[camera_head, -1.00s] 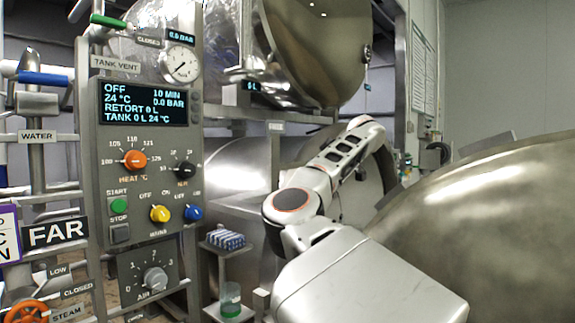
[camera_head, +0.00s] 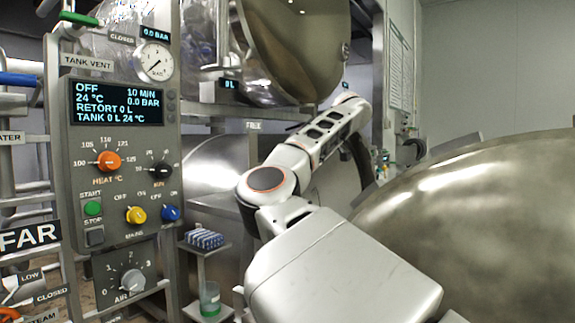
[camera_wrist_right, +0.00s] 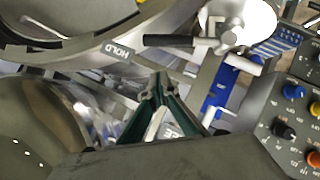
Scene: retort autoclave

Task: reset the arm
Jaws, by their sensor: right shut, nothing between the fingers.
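My right arm (camera_head: 300,160) reaches forward from the lower middle of the head view, its far part raised toward the back. Its gripper is hidden there. In the right wrist view my right gripper (camera_wrist_right: 160,84) has its dark green fingers drawn together at the tips, with nothing held. It hangs in front of pipework, below the HOLD label (camera_wrist_right: 120,50) in the picture. My left gripper is in neither view.
The control panel (camera_head: 75,190) stands left of my arm; its display reads OFF. A large metal vessel (camera_head: 480,200) fills the right side. A blue rack (camera_head: 203,239) sits on a small shelf beside the panel. The wrist view shows the panel knobs (camera_wrist_right: 294,91) at right.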

